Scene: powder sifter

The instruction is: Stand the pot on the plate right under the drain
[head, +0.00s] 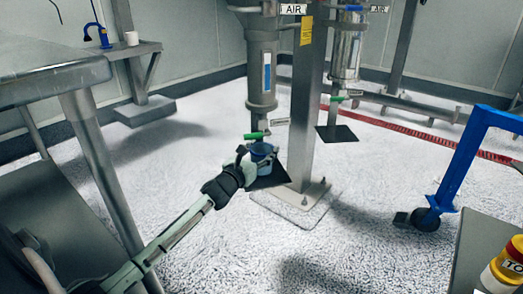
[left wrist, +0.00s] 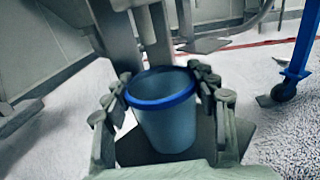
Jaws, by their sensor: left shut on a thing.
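The pot (head: 263,151) is a small blue-grey cup with a darker blue rim. It also shows in the left wrist view (left wrist: 167,122), upright and open at the top. My left gripper (head: 245,158) is shut on it, with a finger on each side of its wall. The dark plate (head: 270,180) lies on the floor beneath the pot, at the foot of the steel post. I cannot tell whether the pot's base touches it. The drain, with a green handle (head: 254,135), hangs from the grey vessel just above the pot. My right gripper is out of view.
The steel post (head: 305,110) stands close to the right of the pot. A second vessel (head: 346,50) with its own dark plate (head: 337,133) is behind. A blue wheeled frame (head: 457,170) stands at right, a steel table (head: 50,75) at left. The pale floor between is clear.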

